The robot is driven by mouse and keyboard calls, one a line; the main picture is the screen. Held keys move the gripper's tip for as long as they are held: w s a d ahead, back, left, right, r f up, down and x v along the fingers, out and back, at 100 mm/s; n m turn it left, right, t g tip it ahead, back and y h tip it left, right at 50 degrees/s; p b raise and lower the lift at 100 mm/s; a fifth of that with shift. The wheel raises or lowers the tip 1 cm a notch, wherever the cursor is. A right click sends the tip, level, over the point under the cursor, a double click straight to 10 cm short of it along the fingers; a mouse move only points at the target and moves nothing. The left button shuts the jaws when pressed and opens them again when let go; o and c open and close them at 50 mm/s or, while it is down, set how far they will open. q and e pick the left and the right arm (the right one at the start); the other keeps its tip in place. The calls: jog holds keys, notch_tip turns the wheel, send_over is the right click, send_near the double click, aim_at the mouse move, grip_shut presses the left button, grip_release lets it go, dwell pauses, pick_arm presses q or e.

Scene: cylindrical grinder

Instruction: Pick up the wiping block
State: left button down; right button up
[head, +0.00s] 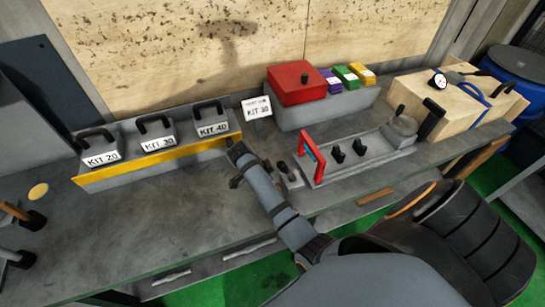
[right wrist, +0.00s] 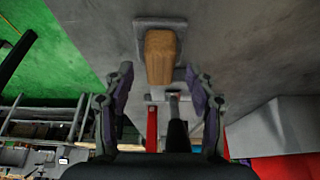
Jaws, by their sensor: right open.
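The wiping block (right wrist: 160,58), a wooden grip on a flat grey base, lies on the grey bench top in the right wrist view. It is just beyond my right gripper's fingertips, at the upper middle between them. My right gripper (right wrist: 159,80) is open and empty, with a finger on each side and apart from the block. In the head view my right gripper (head: 238,166) is low over the bench, in front of the KIT 40 box. I cannot make out the block there; the gripper or arm may hide it.
A yellow-edged shelf (head: 155,163) holds KIT 20, KIT 30 and KIT 40 boxes behind the gripper. A KIT 30 sign (head: 257,108), red box (head: 297,84) and red-framed fixture (head: 311,158) stand to the right. The bench's left front (head: 120,235) is clear.

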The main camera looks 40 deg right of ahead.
jog(key=shift+x, duration=1.05)
jog(key=shift+d+f, duration=0.15)
jog(key=shift+f, duration=0.1)
grip_shut()
jog(key=shift+r, duration=0.1)
